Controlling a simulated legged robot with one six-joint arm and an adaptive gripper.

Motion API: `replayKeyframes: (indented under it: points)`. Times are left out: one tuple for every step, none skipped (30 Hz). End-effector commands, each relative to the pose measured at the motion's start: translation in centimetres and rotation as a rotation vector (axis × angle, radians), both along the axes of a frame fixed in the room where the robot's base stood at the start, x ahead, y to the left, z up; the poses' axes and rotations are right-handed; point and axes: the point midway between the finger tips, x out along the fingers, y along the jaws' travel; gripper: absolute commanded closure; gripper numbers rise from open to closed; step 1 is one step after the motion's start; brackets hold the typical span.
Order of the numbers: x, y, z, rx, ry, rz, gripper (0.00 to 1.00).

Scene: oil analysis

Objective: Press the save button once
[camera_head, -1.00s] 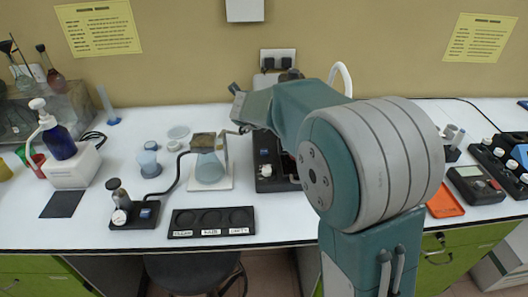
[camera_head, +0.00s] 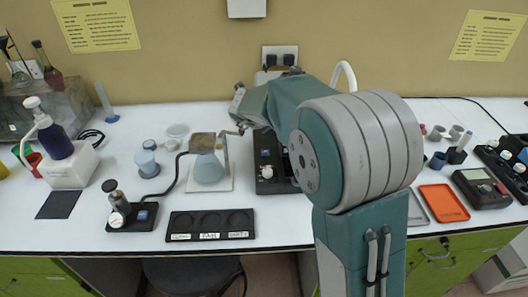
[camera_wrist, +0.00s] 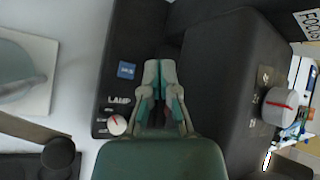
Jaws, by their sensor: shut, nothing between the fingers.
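A black instrument (camera_head: 270,145) stands at the middle of the bench, partly hidden behind my arm. In the wrist view its black top (camera_wrist: 150,25) carries a small blue button (camera_wrist: 126,70) with white marks too small to read, so I cannot tell if it says save. Below the button are the word LAMP and a white knob (camera_wrist: 116,124) with a red line. My gripper (camera_wrist: 159,68) is shut and empty over this instrument, just right of the blue button. Whether it touches the surface, I cannot tell. My arm hides the gripper in the head view.
Another knob (camera_wrist: 278,105) with a red line sits on a dark raised part at right. A flask stand (camera_head: 208,185) is left of the instrument, with a labelled black tray (camera_head: 210,236) in front. An orange tray (camera_head: 443,203) and a meter (camera_head: 482,188) lie at right.

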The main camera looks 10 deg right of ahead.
Motion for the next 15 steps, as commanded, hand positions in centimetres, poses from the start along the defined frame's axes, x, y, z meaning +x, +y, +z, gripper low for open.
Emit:
replayKeyframes:
  points:
    - [0.0, -0.1, -0.3, 0.0, 0.002, -0.001, 1.0]
    - [0.0, -0.1, -0.6, 0.0, 0.002, 0.0, 1.0]
    - [0.0, -0.1, -0.9, 0.0, 0.003, 0.0, 1.0]
    - [0.0, -0.2, -1.3, 0.0, 0.003, 0.0, 1.0]
    - [-0.1, -0.2, -1.6, 0.0, 0.004, -0.001, 1.0]
    - [-0.1, -0.2, -2.1, 0.0, 0.005, 0.0, 1.0]
    - [0.0, -0.2, -2.5, -0.001, 0.004, 0.0, 1.0]
    - [0.0, -0.1, -2.9, 0.0, 0.004, -0.001, 1.0]
    - [0.0, -0.1, -3.4, -0.001, 0.004, 0.0, 1.0]
    - [0.0, -0.1, -3.8, -0.001, 0.004, 0.001, 1.0]
    - [-0.1, -0.1, -4.2, -0.001, 0.004, 0.0, 1.0]
    - [-0.1, -0.1, -4.7, -0.002, 0.005, 0.001, 1.0]
    - [-0.1, -0.1, -5.1, -0.002, 0.005, 0.001, 1.0]
    - [0.0, 0.0, -5.5, -0.002, 0.005, 0.001, 1.0]
    - [0.0, 0.0, -6.0, -0.001, 0.004, 0.001, 1.0]
